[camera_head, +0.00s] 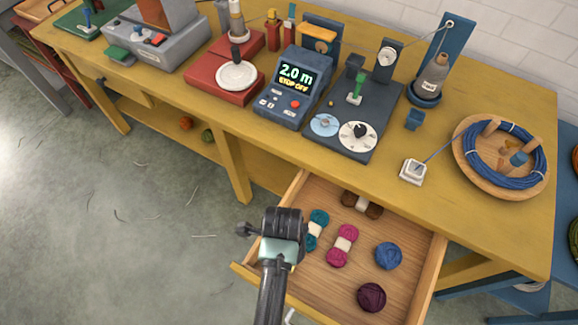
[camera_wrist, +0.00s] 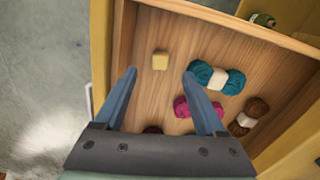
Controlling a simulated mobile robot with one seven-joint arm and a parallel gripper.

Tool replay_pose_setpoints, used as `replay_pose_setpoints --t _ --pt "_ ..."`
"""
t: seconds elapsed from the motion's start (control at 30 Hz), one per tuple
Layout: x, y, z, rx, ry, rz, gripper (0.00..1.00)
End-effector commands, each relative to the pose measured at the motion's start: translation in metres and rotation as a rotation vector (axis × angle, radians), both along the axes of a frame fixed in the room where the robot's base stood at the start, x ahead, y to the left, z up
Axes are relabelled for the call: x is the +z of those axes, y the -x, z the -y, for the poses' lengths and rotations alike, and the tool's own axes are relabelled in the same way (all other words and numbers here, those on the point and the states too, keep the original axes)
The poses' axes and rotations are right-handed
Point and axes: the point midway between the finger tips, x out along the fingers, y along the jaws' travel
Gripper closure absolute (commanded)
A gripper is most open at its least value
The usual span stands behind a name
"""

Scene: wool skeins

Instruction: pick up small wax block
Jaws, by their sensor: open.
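The small wax block, pale yellow and squarish, (camera_wrist: 160,61) lies on the wooden floor of the open drawer in the wrist view. In the head view it does not show; my arm covers part of the drawer there. My gripper (camera_wrist: 160,73) is open and empty over the drawer (camera_head: 323,284), its two blue fingers apart. In the picture the block appears between and just beyond the fingertips. The height of the fingertips above it is hard to tell.
In the drawer lie a teal skein (camera_wrist: 217,78), a magenta skein (camera_head: 342,246), a brown skein (camera_wrist: 250,117), a blue ball (camera_head: 389,256) and a dark purple ball (camera_head: 371,297). Drawer walls surround them. The yellow bench (camera_head: 480,222) stands behind, carrying a display device (camera_head: 290,87) and a wooden tray (camera_head: 463,165).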

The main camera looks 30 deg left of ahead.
Motion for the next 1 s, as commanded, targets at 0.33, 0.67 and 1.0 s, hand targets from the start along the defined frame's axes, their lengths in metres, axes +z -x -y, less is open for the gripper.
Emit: replay_pose_setpoints --t 0.33,0.67,1.0 --pt "-0.036 -0.001 0.000 0.001 -0.001 0.002 0.28" --pt "-0.080 0.000 0.000 0.001 -0.001 0.004 0.28" --pt "-0.082 0.000 0.000 0.001 -0.001 0.004 0.38"
